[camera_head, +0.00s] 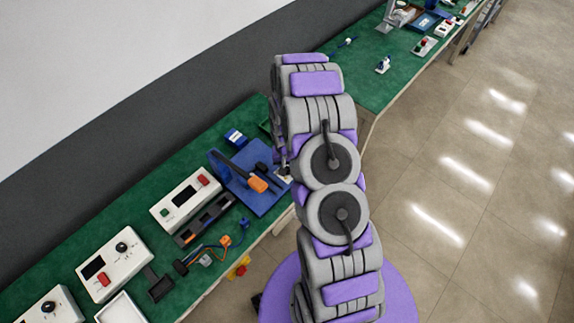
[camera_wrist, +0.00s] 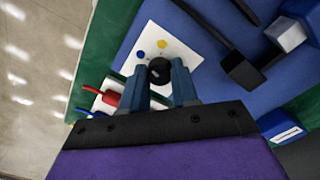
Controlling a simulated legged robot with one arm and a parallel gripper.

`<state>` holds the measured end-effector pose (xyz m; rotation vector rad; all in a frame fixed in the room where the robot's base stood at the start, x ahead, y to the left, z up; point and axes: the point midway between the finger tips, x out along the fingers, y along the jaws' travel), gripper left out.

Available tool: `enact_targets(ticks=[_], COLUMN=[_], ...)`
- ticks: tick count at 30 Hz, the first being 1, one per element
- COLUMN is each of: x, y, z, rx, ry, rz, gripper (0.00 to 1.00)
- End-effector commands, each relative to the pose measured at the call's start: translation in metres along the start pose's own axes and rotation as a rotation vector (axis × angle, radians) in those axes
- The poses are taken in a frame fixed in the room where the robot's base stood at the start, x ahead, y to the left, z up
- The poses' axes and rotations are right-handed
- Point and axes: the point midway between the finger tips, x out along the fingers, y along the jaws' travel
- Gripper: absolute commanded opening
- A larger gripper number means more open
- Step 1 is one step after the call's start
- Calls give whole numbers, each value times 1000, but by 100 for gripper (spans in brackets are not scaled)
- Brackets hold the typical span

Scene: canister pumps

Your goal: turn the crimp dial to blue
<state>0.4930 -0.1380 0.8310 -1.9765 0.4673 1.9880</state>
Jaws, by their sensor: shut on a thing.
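The crimp dial is a round black knob (camera_wrist: 160,70) on a white plate (camera_wrist: 185,52) in the wrist view. A blue dot (camera_wrist: 140,54) and a yellow dot (camera_wrist: 162,43) are printed on the plate beyond the knob. My gripper (camera_wrist: 160,80) has its two blue-grey fingers on either side of the knob and is shut on it. A small light mark shows on the knob, but its exact heading is hard to tell. In the head view my arm hides the gripper and most of the dial.
The white plate lies on a blue base (camera_head: 266,205) with an orange-handled lever (camera_head: 257,184). A white box with a red switch (camera_head: 186,200) stands to its left on the green bench.

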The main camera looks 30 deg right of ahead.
Motion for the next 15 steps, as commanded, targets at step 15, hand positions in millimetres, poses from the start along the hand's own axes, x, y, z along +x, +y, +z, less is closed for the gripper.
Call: enact_targets(ticks=[15], x=[0], y=[1], z=[0], rx=[-208], ry=[5], rz=[0], gripper=[0])
